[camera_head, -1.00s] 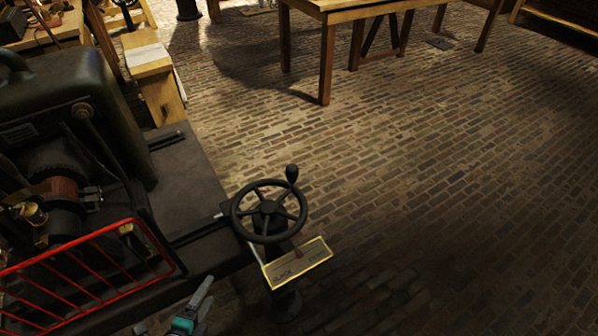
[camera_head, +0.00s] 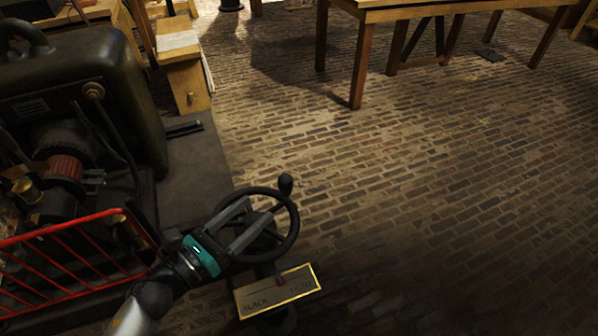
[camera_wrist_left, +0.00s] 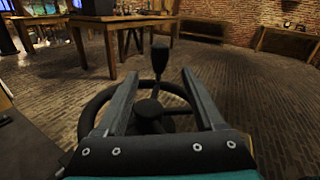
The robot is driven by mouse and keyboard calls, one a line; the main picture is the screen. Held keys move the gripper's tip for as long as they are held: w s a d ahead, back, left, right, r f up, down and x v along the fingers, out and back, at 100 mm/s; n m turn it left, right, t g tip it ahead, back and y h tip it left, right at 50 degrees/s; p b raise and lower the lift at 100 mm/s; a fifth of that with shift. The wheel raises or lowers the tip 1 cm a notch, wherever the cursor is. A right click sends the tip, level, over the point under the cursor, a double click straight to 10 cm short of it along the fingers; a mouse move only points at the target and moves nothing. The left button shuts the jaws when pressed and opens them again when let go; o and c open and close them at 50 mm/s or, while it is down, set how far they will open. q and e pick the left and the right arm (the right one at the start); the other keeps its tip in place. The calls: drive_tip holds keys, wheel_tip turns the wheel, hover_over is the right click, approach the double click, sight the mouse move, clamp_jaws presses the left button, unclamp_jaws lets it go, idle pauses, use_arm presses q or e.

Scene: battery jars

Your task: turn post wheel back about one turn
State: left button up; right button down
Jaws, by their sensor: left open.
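The post wheel (camera_head: 294,237) is a dark spoked handwheel with an upright knob handle (camera_head: 285,186) on its far rim. It stands on a post above a brass-edged plate (camera_head: 277,291) with lettering, of which "SLACK" is readable at its left. My left gripper (camera_head: 258,214) is open, with its two fingers reaching over the wheel from the lower left. In the left wrist view the wheel (camera_wrist_left: 92,112) lies beyond and below the fingers, and the knob handle (camera_wrist_left: 160,58) stands between them, farther out. I cannot tell whether the fingers touch the wheel. My right gripper is not in view.
A dark machine (camera_head: 95,85) with a red guard rail (camera_head: 65,230) stands at the left, close to my left arm. A wooden bench (camera_head: 182,75) is behind it. A wooden table (camera_head: 400,12) stands at the back. The brick floor at the right is clear.

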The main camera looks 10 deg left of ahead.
use_arm(q)
drive_tip(key=x, duration=1.3)
clamp_jaws()
idle(1.1)
